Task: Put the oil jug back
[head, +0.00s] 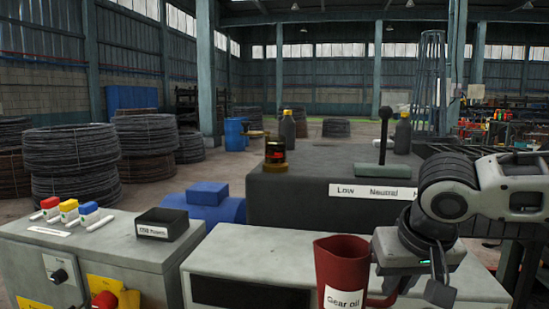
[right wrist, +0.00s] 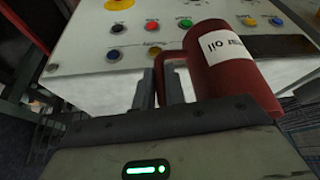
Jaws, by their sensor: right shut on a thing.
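The dark red oil jug (head: 338,262) stands about upright at the lower middle right of the head view, with a white "Gear oil" label on its front. My right gripper (head: 388,284) is beside it on the right, shut on its handle. In the right wrist view the two fingers (right wrist: 160,88) close around the handle, and the jug body (right wrist: 228,68) is to their right. The jug's base is out of the head view, so I cannot tell whether it touches anything. My left gripper is not in view.
A light grey cabinet (head: 240,262) lies behind the jug. A dark gearbox housing (head: 300,190) behind it carries a lever (head: 383,140) and a small oil cup (head: 275,155). A control console (head: 100,250) with coloured switches and a black tray (head: 162,223) is at left.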

